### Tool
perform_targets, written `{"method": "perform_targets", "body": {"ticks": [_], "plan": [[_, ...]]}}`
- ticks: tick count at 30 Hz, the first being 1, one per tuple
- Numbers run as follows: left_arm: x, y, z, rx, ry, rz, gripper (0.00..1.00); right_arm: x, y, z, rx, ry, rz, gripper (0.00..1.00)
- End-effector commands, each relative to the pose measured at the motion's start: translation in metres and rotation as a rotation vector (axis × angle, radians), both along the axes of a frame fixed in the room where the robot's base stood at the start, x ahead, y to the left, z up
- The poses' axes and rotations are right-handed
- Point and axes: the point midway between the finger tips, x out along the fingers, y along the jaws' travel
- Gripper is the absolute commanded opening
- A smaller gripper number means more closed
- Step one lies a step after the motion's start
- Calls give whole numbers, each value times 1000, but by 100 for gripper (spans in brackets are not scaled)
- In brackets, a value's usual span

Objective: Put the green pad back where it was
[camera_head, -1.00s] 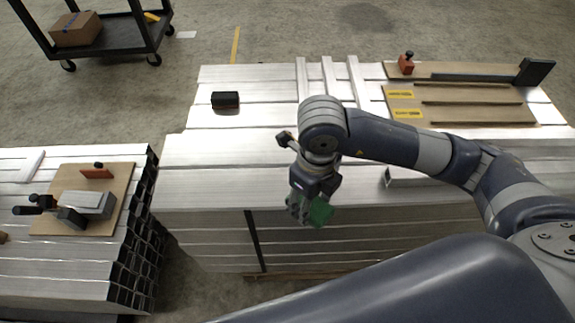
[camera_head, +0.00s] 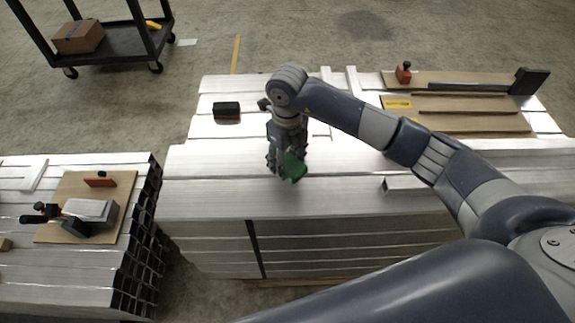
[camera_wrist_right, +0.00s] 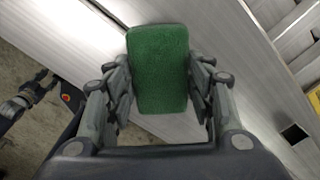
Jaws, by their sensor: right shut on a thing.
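The green pad (camera_head: 292,167) is held in my right gripper (camera_head: 286,162), over the front part of the middle stack of aluminium profiles (camera_head: 240,195). In the right wrist view the green pad (camera_wrist_right: 159,68) stands between both fingers of my right gripper (camera_wrist_right: 160,90), its broad green face toward the camera. The fingers are shut on its sides. In the head view I cannot tell how high the pad is above the metal. My left gripper is not clearly in view in the head view; part of an arm shows at the left edge of the right wrist view.
A black block with a reddish lower edge (camera_head: 227,110) lies on the stack's back left. Boards (camera_head: 470,121) and a red-orange block (camera_head: 403,74) lie at the right. The left stack carries a wooden board (camera_head: 60,225) with tools. A black cart (camera_head: 118,40) stands behind.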

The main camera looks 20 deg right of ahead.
Motion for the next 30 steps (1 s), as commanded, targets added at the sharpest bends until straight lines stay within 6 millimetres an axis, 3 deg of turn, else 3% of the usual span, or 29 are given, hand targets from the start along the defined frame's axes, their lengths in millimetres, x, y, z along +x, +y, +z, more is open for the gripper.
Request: {"method": "perform_targets", "body": {"ticks": [7, 18, 19, 21, 30], "plan": [[0, 0, 9, 0, 0, -1, 40, -2, 0, -30, 0, 4, -1, 30], [0, 0, 4, 0, -1, -1, 40, -1, 0, -37, 0, 1, 0, 30], [0, 0, 5, 0, -1, -1, 40, -1, 0, -36, 0, 1, 0, 54], [1, 0, 5, 0, -1, -1, 40, -1, 0, -36, -1, 2, 0, 70], [1, 0, 6, 0, -2, 0, 40, -1, 0, -35, -1, 2, -1, 70]]}}
